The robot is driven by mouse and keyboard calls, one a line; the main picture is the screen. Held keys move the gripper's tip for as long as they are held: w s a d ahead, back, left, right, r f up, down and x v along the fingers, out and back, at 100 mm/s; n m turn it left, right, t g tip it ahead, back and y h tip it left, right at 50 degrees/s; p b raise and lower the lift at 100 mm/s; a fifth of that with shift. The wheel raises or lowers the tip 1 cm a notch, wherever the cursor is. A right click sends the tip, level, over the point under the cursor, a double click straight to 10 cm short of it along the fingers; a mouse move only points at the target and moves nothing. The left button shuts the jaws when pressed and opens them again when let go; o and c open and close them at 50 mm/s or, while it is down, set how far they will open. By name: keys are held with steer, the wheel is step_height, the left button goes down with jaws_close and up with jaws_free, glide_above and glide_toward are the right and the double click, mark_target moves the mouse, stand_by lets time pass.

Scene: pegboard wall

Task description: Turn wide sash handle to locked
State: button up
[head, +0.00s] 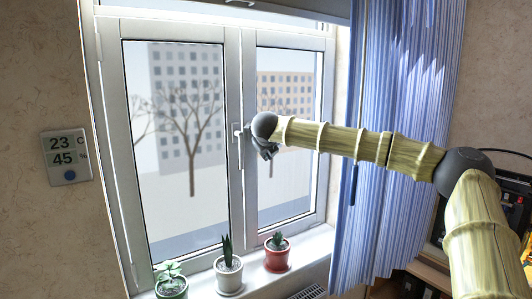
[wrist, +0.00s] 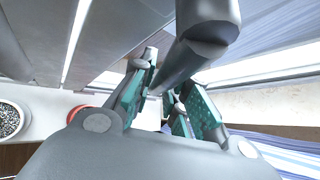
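The window's wide left sash (head: 180,150) is shut in its frame. A pale handle (head: 238,132) shows on the middle upright, just left of my gripper (head: 268,151). In the head view its lever's exact angle is too small to tell. In the wrist view a rounded grey bar (wrist: 207,28), which looks like the handle lever, slants from the upper right down toward my gripper (wrist: 163,92). The teal-padded fingers stand on either side of the bar's far part. Whether both pads touch it is hidden.
Potted plants stand on the sill: one at left (head: 171,281), a white pot (head: 228,275) and a red pot (head: 277,257) below my gripper. A blue curtain (head: 400,130) hangs right of the window, behind my arm. A thermometer display (head: 67,157) is on the left wall.

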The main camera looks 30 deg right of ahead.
steer(key=shift+o, duration=1.3)
steer(key=v, duration=1.1)
steer(key=shift+s+a+r, duration=0.2)
steer(key=shift+s, duration=0.1)
